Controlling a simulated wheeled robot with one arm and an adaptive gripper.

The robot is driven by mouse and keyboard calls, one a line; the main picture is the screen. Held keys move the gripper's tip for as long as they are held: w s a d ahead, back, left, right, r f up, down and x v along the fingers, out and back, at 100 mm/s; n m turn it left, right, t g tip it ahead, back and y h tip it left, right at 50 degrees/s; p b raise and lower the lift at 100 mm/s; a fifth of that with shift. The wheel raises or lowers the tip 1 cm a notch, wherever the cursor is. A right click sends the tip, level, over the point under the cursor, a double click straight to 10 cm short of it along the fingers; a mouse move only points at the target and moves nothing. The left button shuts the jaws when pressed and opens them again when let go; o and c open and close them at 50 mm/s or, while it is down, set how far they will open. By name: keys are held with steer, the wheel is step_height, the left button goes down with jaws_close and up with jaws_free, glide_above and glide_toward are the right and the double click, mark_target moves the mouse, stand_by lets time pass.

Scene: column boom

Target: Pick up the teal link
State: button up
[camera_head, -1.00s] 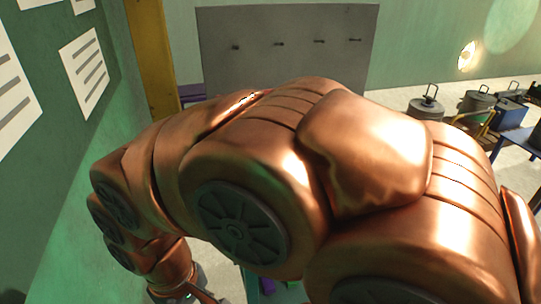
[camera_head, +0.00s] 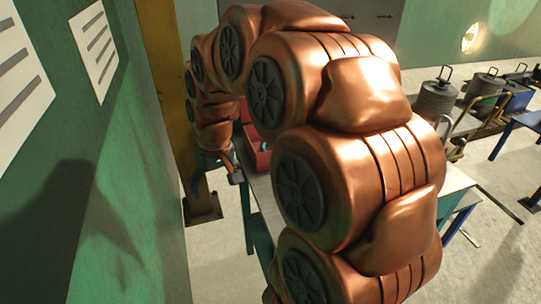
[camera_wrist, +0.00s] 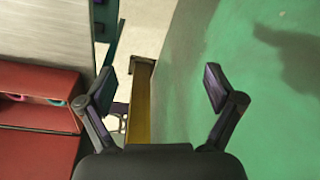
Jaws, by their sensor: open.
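A small teal piece (camera_wrist: 57,102), likely the teal link, shows at the front opening of a red box (camera_wrist: 40,78) at the left of the wrist view. Only a sliver of it is visible. My gripper (camera_wrist: 160,82) is open and empty, to the right of the box, with its fingers pointing past the table's edge. In the head view my gripper (camera_head: 236,172) hangs beside the red box (camera_head: 258,158), which my arm largely hides.
A pink piece (camera_wrist: 14,97) lies in the box beside the teal one. The box stands on a grey-topped table (camera_wrist: 40,35). A green wall (camera_wrist: 240,60) and a yellow post (camera_wrist: 140,105) are close on the gripper's other side. Metal canisters (camera_head: 436,98) stand far right.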

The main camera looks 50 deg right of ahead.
steer(key=w+d+f+m+b, duration=0.1)
steer(key=w+d, duration=0.1)
steer(key=d, duration=0.7)
steer(key=w+d+f+m+t+h+b, duration=0.1)
steer(key=w+d+f, duration=0.1)
steer(key=d, duration=0.8)
steer(key=w+d+f+m+t+h+b, duration=0.1)
steer(key=w+d, duration=0.3)
steer(key=d, duration=0.5)
steer(key=shift+w+d+f+m, duration=0.1)
steer(key=shift+d+f+m, duration=0.25)
steer(key=shift+f, duration=0.2)
steer(key=shift+d+f, duration=0.15)
steer(key=shift+d, duration=0.05)
steer(key=shift+d+p+x, duration=0.15)
steer(key=shift+p+x, duration=0.45)
steer(key=shift+x, duration=1.25)
steer(key=shift+d+p+x, duration=0.2)
steer(key=shift+p+x, duration=0.35)
steer(key=shift+x, duration=1.25)
steer(key=shift+c, duration=0.4)
steer(key=c, duration=1.3)
steer(key=shift+w, duration=0.1)
